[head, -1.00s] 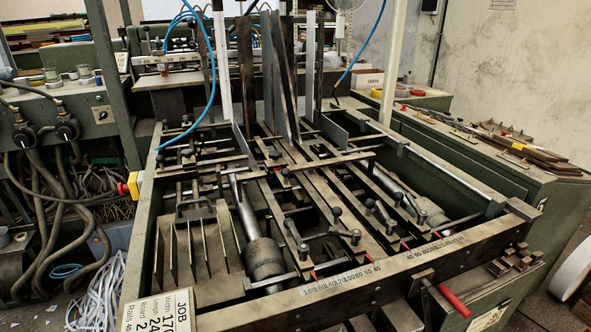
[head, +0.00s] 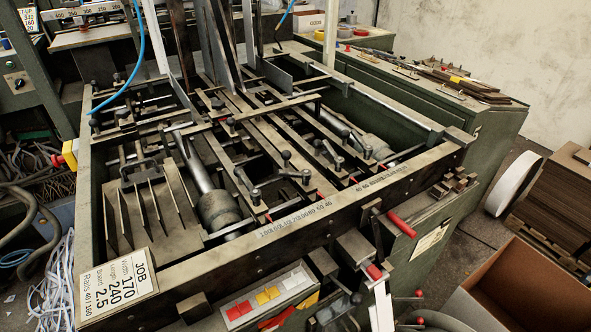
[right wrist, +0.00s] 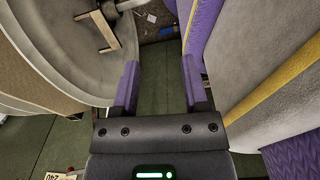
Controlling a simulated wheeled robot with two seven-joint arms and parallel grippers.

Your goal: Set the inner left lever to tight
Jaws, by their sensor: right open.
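In the head view several clamp levers with dark ball knobs stand on the rails of the feeder. The second from the left, which I take as the inner left lever (head: 294,174), has one knob raised and one out to the right near the front beam. The outer left lever (head: 246,184) is to its left, and another lever (head: 328,152) is to its right. I cannot tell tight from loose by sight. My right gripper (right wrist: 160,88) shows only in the right wrist view, open and empty, away from the levers. My left gripper is in no view.
The front beam (head: 225,262) carries number scales. Red-handled parts (head: 401,224) jut out in front of it. An open cardboard box (head: 530,285) stands at the lower right. Posts and a blue hose rise at the back.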

